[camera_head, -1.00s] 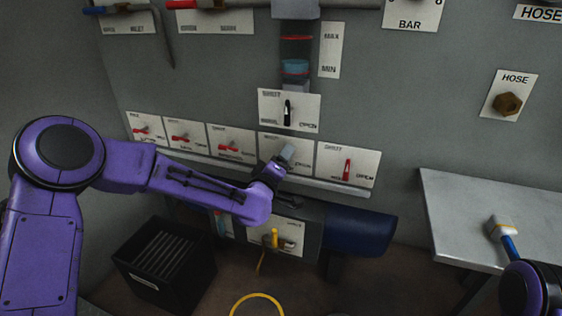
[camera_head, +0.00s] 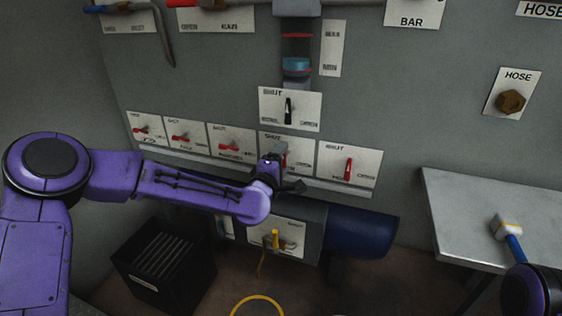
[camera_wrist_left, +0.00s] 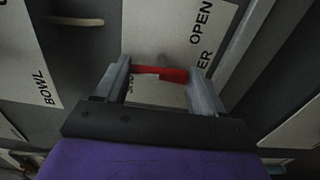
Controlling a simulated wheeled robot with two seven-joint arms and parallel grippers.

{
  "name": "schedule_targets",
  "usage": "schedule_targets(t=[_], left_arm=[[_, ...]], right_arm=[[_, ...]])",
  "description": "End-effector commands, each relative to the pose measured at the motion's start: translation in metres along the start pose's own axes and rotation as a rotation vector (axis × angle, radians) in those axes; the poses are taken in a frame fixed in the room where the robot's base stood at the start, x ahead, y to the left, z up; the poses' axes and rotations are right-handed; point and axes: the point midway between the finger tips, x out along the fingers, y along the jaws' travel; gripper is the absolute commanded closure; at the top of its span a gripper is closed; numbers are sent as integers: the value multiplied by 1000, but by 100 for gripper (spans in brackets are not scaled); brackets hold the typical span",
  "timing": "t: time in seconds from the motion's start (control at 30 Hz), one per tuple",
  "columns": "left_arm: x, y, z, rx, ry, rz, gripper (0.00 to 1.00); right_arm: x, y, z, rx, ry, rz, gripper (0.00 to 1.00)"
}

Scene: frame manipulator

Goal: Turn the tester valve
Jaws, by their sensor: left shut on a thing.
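The tester valve is a red lever (camera_wrist_left: 160,72) on a white plate in a row of similar plates low on the grey wall. In the left wrist view its plate reads OPEN and a word ending in ER. The lever spans the space between both grey fingers of my left gripper (camera_wrist_left: 158,82), which is shut on it. In the head view my left gripper (camera_head: 279,157) is at the fourth plate (camera_head: 302,156) from the left and mostly hides its lever. The lever's exact angle cannot be told. My right gripper does not show.
Other red levers flank it, one close on the right (camera_head: 348,168). A black-handled valve (camera_head: 288,110) is above. A yellow valve (camera_head: 275,238) and a blue cylinder (camera_head: 362,232) are below.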

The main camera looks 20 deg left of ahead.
Motion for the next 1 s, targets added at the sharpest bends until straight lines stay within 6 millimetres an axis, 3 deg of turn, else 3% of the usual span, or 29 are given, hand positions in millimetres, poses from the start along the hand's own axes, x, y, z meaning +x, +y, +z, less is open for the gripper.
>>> schedule_targets(t=[0.33,0.37,0.43,0.77,0.87,1.0], left_arm=[[-1,-2,1,-4,-1,-3,61],[-1,-2,1,-4,-1,-3,27],[0,-1,1,-4,-1,-3,6],[-4,0,0,-3,-1,-1,6],[-18,1,1,-3,-2,-1,6],[-52,1,1,-4,-3,-2,6]], right_arm=[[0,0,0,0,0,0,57],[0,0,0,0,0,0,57],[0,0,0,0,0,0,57],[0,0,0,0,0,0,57],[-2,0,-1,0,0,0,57],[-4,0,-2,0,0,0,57]])
